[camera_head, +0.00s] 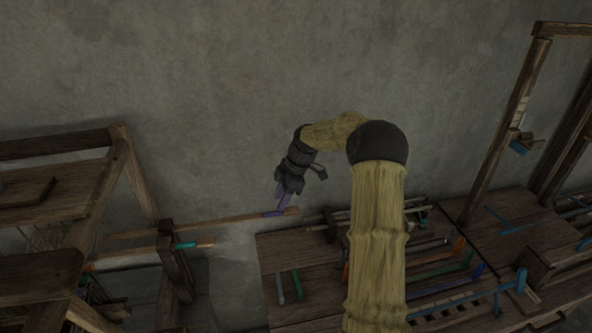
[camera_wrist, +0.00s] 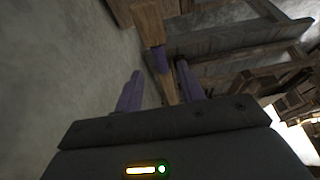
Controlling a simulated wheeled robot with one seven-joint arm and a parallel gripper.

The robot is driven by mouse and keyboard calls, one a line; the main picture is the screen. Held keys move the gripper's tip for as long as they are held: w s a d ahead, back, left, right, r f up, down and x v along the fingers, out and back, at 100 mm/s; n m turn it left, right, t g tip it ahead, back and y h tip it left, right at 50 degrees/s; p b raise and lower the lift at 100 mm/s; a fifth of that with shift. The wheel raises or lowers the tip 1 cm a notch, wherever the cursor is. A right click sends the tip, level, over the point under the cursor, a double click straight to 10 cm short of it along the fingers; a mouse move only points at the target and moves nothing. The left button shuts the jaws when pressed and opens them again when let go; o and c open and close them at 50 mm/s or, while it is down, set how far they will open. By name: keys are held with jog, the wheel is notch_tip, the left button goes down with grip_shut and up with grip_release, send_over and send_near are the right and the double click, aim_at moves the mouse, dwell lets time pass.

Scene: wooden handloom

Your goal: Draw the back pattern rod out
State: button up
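A long wooden rod with a purple band (camera_head: 240,218) runs from the loom frame at left toward the middle, along the wall; it lies farther back than a shorter rod with a teal band (camera_head: 187,245). I take the purple-banded rod as the back pattern rod. My gripper (camera_head: 281,203) points down over its right end, close to the purple band. In the wrist view, my two purple fingers (camera_wrist: 160,88) are apart. A purple band (camera_wrist: 161,60) and wood show ahead between them, nearer the right finger. I cannot tell whether either finger touches the rod.
The loom frame (camera_head: 130,170) stands at left, with upright posts beside the rods. A wooden bench (camera_head: 275,262) at lower right carries several coloured rods and tools. A tall wooden frame (camera_head: 510,110) rises at right. The grey wall (camera_head: 200,80) is close behind the rod; space above is free.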

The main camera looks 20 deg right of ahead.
jog(key=b+v, duration=0.1)
jog(key=v, duration=1.2)
jog(key=shift+s, duration=0.1)
jog(key=s+a+f+m+h, duration=0.35)
jog(key=s+a+m, duration=0.3)
jog(key=a, duration=0.35)
jog(key=s+a+f+m, duration=0.1)
jog(key=s+f+m, duration=0.1)
jog(key=s, duration=0.4)
jog(key=s+a+f+m+t, duration=0.1)
jog(key=s+a+f+m, duration=0.1)
jog(key=s+m, duration=0.2)
jog(key=s+a+f+m, duration=0.2)
jog(key=s+m, duration=0.1)
jog(key=s, duration=0.7)
jog(key=shift+s+a+t+h, duration=0.15)
jog(key=shift+a+t+h, duration=0.05)
jog(key=shift+t+h, duration=0.25)
